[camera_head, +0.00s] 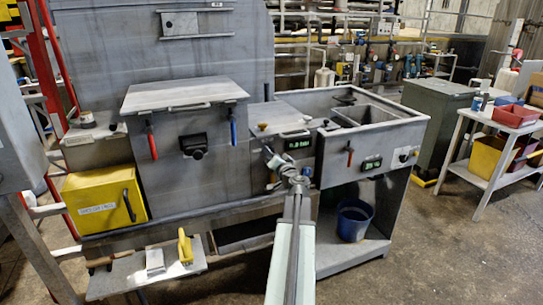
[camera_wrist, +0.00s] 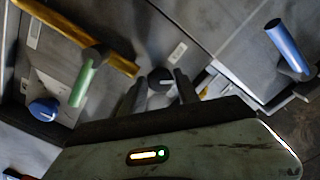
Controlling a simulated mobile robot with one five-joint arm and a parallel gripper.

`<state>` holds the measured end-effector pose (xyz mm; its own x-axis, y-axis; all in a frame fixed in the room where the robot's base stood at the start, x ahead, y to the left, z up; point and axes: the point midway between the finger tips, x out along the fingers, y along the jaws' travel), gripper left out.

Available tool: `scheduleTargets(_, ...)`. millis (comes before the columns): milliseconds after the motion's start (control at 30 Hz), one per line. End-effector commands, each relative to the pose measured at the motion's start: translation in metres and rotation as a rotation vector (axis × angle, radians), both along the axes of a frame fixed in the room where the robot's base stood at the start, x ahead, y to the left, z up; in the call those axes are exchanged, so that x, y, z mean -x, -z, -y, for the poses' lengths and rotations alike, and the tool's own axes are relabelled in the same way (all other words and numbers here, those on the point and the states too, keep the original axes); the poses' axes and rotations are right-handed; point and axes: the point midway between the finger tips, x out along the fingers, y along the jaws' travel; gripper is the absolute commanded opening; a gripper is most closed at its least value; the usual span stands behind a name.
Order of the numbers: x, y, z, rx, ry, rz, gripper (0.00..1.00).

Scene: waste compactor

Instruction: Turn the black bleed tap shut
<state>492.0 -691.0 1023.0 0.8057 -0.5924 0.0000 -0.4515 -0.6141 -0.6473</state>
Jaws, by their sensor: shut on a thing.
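The black bleed tap (camera_wrist: 161,80), a dark round knob with a pale mark, shows in the wrist view between the two dark fingers of my gripper (camera_wrist: 158,88). The fingers are shut on it, and their tips and the lower part of the tap are partly hidden.
A blue lever (camera_wrist: 287,47), a green lever (camera_wrist: 84,82) and a blue knob (camera_wrist: 43,109) surround the tap in the wrist view. In the head view a red lever (camera_head: 152,146) hangs left and a yellow box (camera_head: 103,200) stands further left. A blue bucket (camera_head: 354,220) sits below the sink.

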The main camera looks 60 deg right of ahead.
Motion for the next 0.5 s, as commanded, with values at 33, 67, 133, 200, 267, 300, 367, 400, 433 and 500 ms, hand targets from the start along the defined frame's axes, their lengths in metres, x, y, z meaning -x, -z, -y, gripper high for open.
scheduleTargets(33, -0.0014, -0.0011, -0.0001, -0.035, -0.002, 0.027, 0.0)
scheduleTargets(67, -0.0015, -0.0011, -0.0002, -0.058, -0.002, 0.044, 0.0)
scheduleTargets(133, -0.0015, -0.0012, -0.0002, -0.111, -0.002, 0.083, 0.0)
scheduleTargets(200, -0.0016, -0.0013, -0.0003, -0.165, -0.002, 0.123, 0.0)
scheduleTargets(267, -0.0016, -0.0014, -0.0003, -0.211, -0.002, 0.157, 0.0)
scheduleTargets(300, -0.0016, -0.0015, -0.0004, -0.24, -0.002, 0.178, 0.0)
scheduleTargets(367, -0.0016, -0.0016, -0.0004, -0.284, -0.002, 0.211, 0.0)
scheduleTargets(400, -0.0017, -0.0017, -0.0004, -0.313, -0.002, 0.232, 0.0)
scheduleTargets(433, -0.0017, -0.0017, -0.0004, -0.334, -0.002, 0.247, 0.0)
scheduleTargets(500, -0.0017, -0.0018, -0.0004, -0.38, -0.002, 0.281, 0.0)
